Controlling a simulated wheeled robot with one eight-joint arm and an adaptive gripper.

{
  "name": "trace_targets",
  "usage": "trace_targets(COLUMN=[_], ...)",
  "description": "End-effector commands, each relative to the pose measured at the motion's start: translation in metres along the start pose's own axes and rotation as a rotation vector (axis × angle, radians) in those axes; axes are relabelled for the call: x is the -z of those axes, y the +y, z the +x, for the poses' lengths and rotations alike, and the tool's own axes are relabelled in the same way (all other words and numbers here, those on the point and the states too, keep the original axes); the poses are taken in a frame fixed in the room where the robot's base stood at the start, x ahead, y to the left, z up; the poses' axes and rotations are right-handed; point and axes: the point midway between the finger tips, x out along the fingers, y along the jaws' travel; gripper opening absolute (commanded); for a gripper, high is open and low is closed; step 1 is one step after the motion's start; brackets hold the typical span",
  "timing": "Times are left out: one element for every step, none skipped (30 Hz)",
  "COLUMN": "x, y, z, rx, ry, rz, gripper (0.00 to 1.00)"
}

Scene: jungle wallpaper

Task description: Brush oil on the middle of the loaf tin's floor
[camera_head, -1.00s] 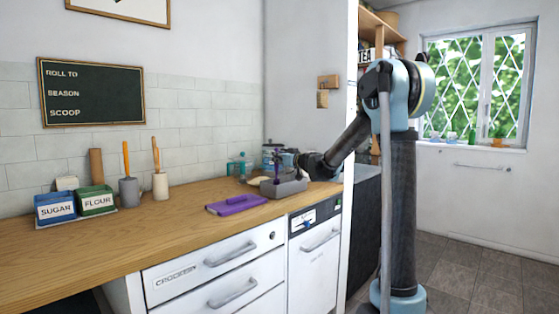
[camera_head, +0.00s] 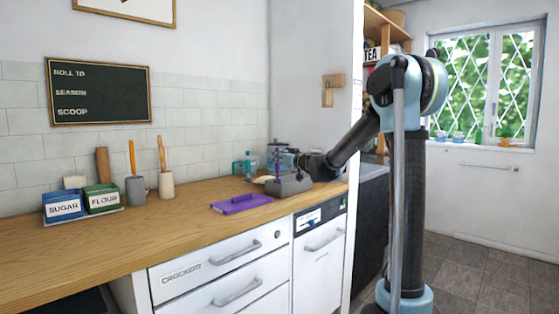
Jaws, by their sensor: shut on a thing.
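The grey loaf tin (camera_head: 291,187) stands on the wooden counter near its right end, open side up. My gripper (camera_head: 279,161) is above the tin, coming in from the right. It is shut on a thin, upright purple brush (camera_head: 277,171), whose lower end reaches down to the tin. The tin's near wall hides its floor and the brush tip, so I cannot tell whether the bristles touch the floor.
A purple flat object (camera_head: 241,204) lies on the counter left of the tin. A teal bottle (camera_head: 248,163) stands behind it. Sugar (camera_head: 62,207) and flour (camera_head: 103,199) boxes and two utensil holders stand farther left. The counter (camera_head: 190,215) between is clear.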

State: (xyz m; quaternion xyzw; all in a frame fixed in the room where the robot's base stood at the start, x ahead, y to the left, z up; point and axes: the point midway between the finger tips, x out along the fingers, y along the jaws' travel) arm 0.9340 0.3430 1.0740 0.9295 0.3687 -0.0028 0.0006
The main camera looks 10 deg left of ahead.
Motion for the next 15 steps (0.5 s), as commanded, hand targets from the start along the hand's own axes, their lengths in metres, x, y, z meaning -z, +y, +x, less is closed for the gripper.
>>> trace_targets(x=[-0.001,-0.001,-0.001,-0.001,-0.001,-0.001,0.0,0.0,0.0,0.0,0.0,0.0,0.001,0.001,0.001], y=[-0.001,-0.001,-0.001,-0.001,-0.002,-0.003,-0.004,-0.005,-0.007,-0.009,-0.011,-0.014,-0.016,-0.017,-0.019], z=[0.0,0.0,0.0,0.0,0.0,0.0,0.0,-0.001,-0.001,-0.001,-0.001,-0.001,-0.002,-0.002,-0.002], rx=[0.001,0.001,0.002,0.002,0.002,0.002,0.002,0.002,0.003,0.003,0.003,0.003,0.003,0.003,0.003], ry=[0.0,0.0,0.0,0.0,0.0,0.0,0.0,0.0,0.0,0.0,0.0,0.0,0.0,0.0,0.0], rz=[0.0,0.0,0.0,0.0,0.0,0.0,0.0,0.0,0.0,0.0,0.0,0.0,0.0,0.0,0.0], gripper=[0.0,0.0,0.0,0.0,0.0,0.0,0.0,0.0,0.0,0.0,0.0,0.0,0.0,0.0,0.0])
